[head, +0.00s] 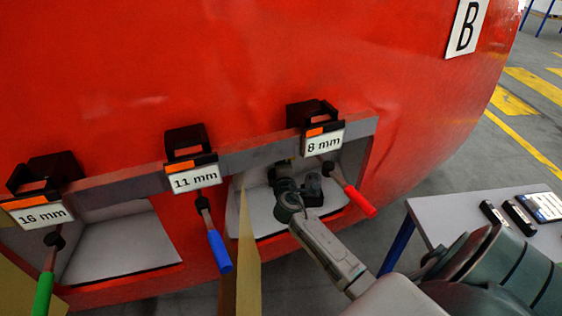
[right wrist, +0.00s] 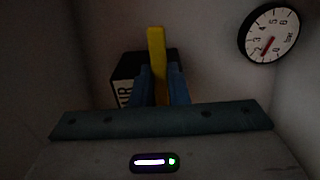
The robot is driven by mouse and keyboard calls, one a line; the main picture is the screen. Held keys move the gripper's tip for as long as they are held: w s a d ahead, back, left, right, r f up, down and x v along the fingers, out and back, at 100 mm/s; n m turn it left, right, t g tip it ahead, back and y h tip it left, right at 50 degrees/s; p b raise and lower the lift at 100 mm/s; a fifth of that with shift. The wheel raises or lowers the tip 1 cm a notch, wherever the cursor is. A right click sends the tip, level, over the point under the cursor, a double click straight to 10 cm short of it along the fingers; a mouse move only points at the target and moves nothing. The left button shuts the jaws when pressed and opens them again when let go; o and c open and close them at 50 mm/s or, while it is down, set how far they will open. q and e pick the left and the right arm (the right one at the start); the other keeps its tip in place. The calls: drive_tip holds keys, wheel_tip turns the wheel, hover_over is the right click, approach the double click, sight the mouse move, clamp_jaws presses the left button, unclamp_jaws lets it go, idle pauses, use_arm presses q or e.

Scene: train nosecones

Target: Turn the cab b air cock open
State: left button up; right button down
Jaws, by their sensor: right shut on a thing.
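The air cock shows in the right wrist view as a yellow handle (right wrist: 157,42) in front of a black block (right wrist: 124,80) with a partly hidden white label ending in "IR". The handle stands upright in that picture. My right gripper (right wrist: 160,80) has its blue fingers shut on the handle, one on each side. In the head view my right arm (head: 325,245) reaches into the right recess (head: 337,195) of the red nosecone, marked B (head: 466,25). The handle is not distinguishable there. My left gripper is not in view.
A round pressure gauge (right wrist: 270,33) is on the recess wall; its red needle points down. Red (head: 358,198), blue (head: 219,250) and green (head: 43,295) handled tools hang from holders labelled 8, 11 and 16 mm. A table (head: 450,215) stands at right.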

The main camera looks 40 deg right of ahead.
idle(0.3)
drive_tip(key=c, duration=1.4)
unclamp_jaws()
drive_tip(key=b+v, duration=0.2)
drive_tip(key=v, duration=0.9)
drive_tip(key=shift+d, duration=0.1)
